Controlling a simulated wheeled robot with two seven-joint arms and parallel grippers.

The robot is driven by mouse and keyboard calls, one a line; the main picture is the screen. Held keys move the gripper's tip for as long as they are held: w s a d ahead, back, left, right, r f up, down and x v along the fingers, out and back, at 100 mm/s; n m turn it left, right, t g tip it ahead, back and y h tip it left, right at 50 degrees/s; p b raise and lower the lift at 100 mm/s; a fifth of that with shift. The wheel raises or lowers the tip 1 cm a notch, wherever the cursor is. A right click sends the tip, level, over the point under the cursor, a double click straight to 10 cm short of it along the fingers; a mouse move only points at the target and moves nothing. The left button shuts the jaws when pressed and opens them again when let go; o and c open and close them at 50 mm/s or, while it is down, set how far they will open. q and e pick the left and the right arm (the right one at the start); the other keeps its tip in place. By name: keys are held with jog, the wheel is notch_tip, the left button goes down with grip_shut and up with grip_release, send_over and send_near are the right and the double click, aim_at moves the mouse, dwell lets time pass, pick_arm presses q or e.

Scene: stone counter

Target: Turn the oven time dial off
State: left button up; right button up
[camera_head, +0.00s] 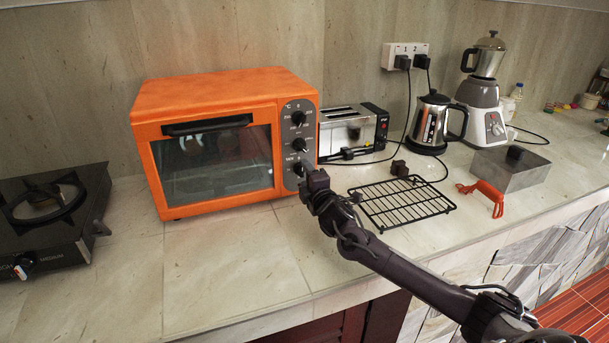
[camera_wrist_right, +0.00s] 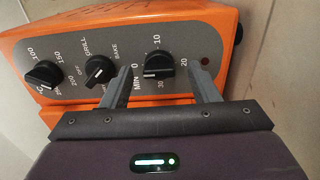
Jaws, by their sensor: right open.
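The orange oven (camera_head: 220,140) stands against the wall with its glass door shut. Its grey panel on the right side carries three black dials, one above another. The time dial (camera_wrist_right: 158,66) is the lowest in the head view, marked 0, 10, 20, 30 and MIN. Its grip ridge lies roughly sideways in the wrist view; the exact setting is hard to read. My right gripper (camera_wrist_right: 161,82) is open, with one finger on either side of the time dial; I cannot tell whether they touch it. In the head view, my right gripper (camera_head: 308,168) partly hides this dial. My left gripper is not in view.
The middle dial (camera_wrist_right: 100,70) sits close beside one finger. A toaster (camera_head: 348,128) stands right of the oven, and a wire rack (camera_head: 402,203) lies on the counter near my right arm. A gas stove (camera_head: 50,215) is at left. The counter before the oven is clear.

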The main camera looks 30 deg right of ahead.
jog(key=v, duration=0.6)
dwell(0.4)
